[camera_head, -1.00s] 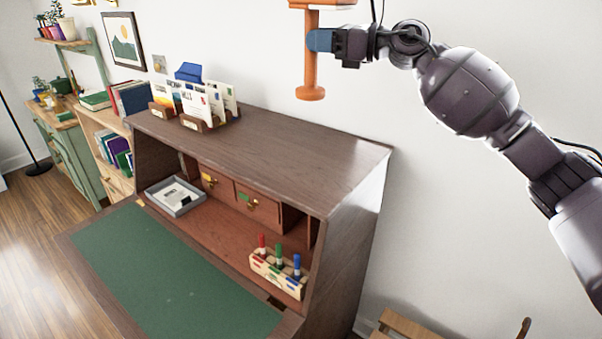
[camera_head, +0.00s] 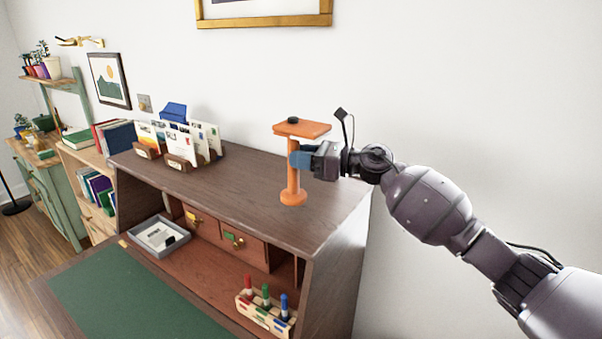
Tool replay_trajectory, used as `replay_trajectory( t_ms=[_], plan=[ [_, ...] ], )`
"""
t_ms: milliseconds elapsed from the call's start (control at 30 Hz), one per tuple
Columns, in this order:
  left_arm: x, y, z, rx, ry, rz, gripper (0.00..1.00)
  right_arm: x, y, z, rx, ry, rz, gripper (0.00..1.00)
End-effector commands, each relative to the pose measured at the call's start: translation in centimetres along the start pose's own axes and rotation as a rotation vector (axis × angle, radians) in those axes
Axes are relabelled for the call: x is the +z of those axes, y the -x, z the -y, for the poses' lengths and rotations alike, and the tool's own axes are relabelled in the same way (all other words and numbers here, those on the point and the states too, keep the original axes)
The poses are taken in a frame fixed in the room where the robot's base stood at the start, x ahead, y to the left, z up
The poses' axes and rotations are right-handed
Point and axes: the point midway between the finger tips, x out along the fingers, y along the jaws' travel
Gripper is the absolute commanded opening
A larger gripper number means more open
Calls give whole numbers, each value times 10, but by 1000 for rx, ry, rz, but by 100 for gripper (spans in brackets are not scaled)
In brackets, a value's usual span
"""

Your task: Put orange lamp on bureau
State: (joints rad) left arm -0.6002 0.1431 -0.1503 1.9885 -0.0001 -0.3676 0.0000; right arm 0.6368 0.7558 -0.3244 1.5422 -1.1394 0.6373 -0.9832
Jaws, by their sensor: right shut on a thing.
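The orange lamp (camera_head: 293,184) is upright in the head view, with a round base, a thin stem and a flat, wide top. My right gripper (camera_head: 299,160) is shut on its stem just below the top, reaching in from the right. The lamp's base shows over the right part of the bureau's brown wooden top (camera_head: 245,187). I cannot tell whether the base touches the top or hangs just above it. My left gripper is out of view.
Letter holders with envelopes (camera_head: 180,142) stand on the left part of the bureau top. Below are small drawers, a grey tray (camera_head: 159,236), a rack of coloured markers (camera_head: 266,309) and a green writing surface (camera_head: 130,295). The middle of the top is clear.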

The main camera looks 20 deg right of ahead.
Motion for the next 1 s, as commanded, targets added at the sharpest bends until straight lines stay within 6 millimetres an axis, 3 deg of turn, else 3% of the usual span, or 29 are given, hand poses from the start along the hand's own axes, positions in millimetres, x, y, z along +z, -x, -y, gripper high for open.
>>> replay_trajectory(
  t_ms=[300,800,833,1000],
  plan=[
    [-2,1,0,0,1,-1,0,-37,0,0,0,-3,2,0],
    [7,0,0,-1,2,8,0,-46,0,0,0,0,1,0],
    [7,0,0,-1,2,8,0,-47,0,0,0,-1,0,29],
    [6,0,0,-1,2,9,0,-46,0,0,0,-1,0,53]
  ],
)
